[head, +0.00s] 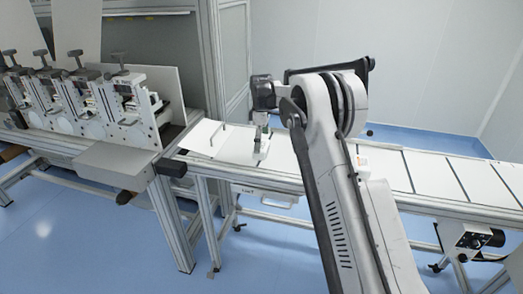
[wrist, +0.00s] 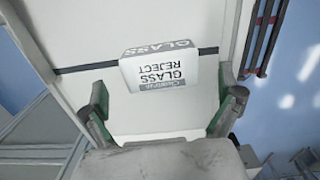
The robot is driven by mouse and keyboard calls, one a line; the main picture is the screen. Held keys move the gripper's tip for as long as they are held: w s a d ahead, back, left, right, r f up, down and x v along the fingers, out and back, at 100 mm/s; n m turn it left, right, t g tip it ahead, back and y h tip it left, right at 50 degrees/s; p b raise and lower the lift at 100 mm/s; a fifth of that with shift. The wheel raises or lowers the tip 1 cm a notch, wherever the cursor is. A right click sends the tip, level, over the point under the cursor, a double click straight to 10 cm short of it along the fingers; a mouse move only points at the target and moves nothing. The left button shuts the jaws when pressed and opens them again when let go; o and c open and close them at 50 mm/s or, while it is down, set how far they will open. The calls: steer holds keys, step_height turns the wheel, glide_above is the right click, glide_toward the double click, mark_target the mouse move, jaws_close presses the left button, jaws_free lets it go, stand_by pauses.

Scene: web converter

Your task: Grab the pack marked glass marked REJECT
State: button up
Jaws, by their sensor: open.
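The white pack (wrist: 160,70) lies on the pale conveyor in the wrist view, with GLASS and REJECT printed on it, reading upside down. A grey-green label strip runs along its near edge. My gripper (wrist: 163,84) is open, with one green-padded finger to the left and one to the right of the pack. Clear gaps show between the pack and both fingers. I cannot tell whether the fingertips are level with it or above it. In the head view my gripper (head: 262,146) points down over the conveyor, and the pack cannot be made out clearly there.
The conveyor (head: 430,172) runs to the right, with dark cross lines on its pale surface. A row of converter stations (head: 125,100) stands at left. A metal rail edges the belt.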

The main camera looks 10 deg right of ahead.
steer(key=shift+f, duration=1.95)
steer(key=c, duration=1.2)
steer(key=shift+r, duration=0.1)
